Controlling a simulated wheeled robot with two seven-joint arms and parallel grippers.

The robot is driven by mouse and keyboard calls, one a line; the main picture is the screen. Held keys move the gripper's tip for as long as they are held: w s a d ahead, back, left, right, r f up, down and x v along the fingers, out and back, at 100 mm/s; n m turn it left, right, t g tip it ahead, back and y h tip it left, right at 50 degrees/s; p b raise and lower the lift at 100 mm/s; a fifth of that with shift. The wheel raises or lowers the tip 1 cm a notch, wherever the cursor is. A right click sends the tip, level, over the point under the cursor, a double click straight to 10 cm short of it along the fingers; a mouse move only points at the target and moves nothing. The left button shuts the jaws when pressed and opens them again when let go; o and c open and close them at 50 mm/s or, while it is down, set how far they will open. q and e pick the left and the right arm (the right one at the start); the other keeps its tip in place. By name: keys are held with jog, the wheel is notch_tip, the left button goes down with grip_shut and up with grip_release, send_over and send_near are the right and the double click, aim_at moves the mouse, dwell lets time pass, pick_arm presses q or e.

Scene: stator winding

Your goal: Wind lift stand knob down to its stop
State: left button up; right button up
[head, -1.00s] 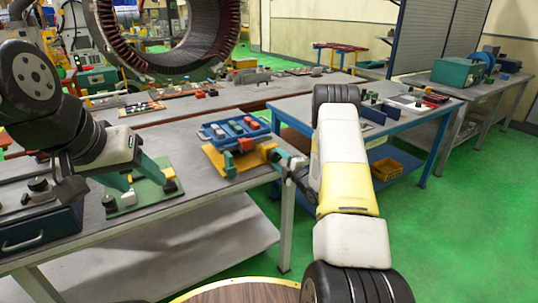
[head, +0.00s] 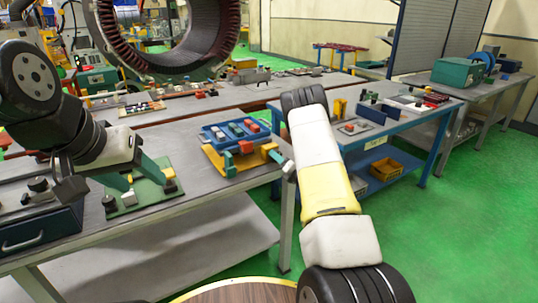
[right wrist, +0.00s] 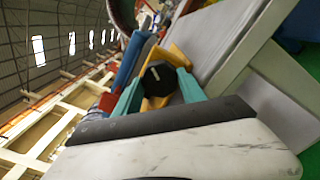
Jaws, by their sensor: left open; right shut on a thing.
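The lift stand (head: 231,168) is yellow-orange and stands near the right end of the left workbench. A blue tray (head: 214,141) with several coloured blocks sits on top of it. In the right wrist view the stand's black knob (right wrist: 158,78) has a white line on its face. My right gripper (right wrist: 158,92) has its teal fingers closed on both sides of this knob. In the head view, the knob and right fingertips are hard to make out beside the stand. My left gripper (head: 142,180) is open and empty over a green board (head: 128,204).
The green board carries small blocks and a black knob. A dark blue drawer box (head: 40,232) stands at the bench's left front. A large stator ring (head: 170,65) rises behind.

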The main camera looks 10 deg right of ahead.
jog(key=shift+f+n, duration=0.1)
jog(key=shift+n, duration=3.5)
jog(key=o, duration=1.4)
jog(key=shift+s, duration=0.1)
jog(key=v, duration=0.7)
jog(key=shift+s+d, duration=0.15)
jog(key=shift+s, duration=0.15)
